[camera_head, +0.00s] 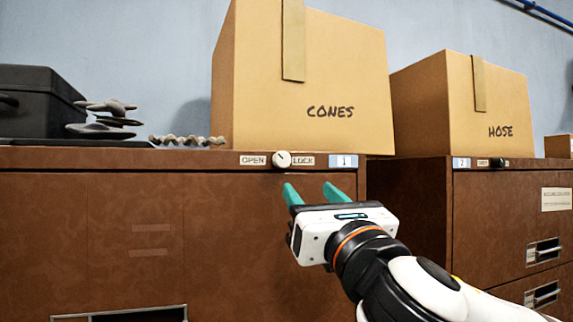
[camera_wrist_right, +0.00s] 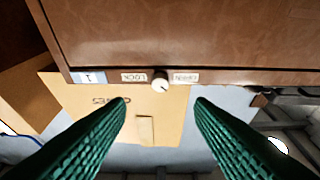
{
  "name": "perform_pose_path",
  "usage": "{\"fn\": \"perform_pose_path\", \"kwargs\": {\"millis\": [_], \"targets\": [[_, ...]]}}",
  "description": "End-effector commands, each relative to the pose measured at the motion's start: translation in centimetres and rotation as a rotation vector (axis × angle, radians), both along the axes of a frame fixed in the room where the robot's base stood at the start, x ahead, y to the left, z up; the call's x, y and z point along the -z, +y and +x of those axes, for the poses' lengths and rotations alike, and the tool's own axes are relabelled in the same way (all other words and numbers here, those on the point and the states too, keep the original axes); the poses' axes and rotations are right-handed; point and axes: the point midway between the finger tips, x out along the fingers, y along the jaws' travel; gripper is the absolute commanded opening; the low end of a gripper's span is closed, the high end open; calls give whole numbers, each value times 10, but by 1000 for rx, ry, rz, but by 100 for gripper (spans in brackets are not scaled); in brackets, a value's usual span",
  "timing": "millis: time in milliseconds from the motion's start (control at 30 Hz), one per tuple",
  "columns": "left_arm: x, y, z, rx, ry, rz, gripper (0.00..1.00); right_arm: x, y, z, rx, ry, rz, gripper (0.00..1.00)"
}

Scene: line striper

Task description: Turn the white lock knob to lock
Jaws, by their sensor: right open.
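The white lock knob (camera_head: 281,159) is on the top front edge of the left brown cabinet (camera_head: 110,230), between an OPEN label (camera_head: 253,160) and a LOCK label (camera_head: 303,160). A dark mark on the knob leans toward the upper left, on the OPEN side. My right gripper (camera_head: 312,192) is open and empty, below and slightly right of the knob, apart from it. In the right wrist view the knob (camera_wrist_right: 160,83) appears upside down, ahead of and between the two spread green fingers (camera_wrist_right: 161,105). My left gripper is not in view.
A CONES box (camera_head: 330,90) stands on the cabinet behind the knob. A second cabinet (camera_head: 500,220) with a HOSE box (camera_head: 450,110) is at right. A black case (camera_head: 40,100) and stacked grey objects (camera_head: 103,120) sit at left. The cabinet front around the knob is clear.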

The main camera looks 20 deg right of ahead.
Motion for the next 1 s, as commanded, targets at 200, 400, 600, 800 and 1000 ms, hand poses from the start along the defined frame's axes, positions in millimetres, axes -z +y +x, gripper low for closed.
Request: {"fn": "perform_pose_path", "kwargs": {"millis": [200,400,600,800,1000], "targets": [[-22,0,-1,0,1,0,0,-17,0,28,3,3,1,48],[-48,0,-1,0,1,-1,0,-34,2,66,0,3,2,48],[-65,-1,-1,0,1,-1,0,-44,3,95,0,1,2,48],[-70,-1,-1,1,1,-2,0,-46,4,108,0,0,1,48],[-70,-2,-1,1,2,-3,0,-45,4,109,-1,0,2,48]]}}
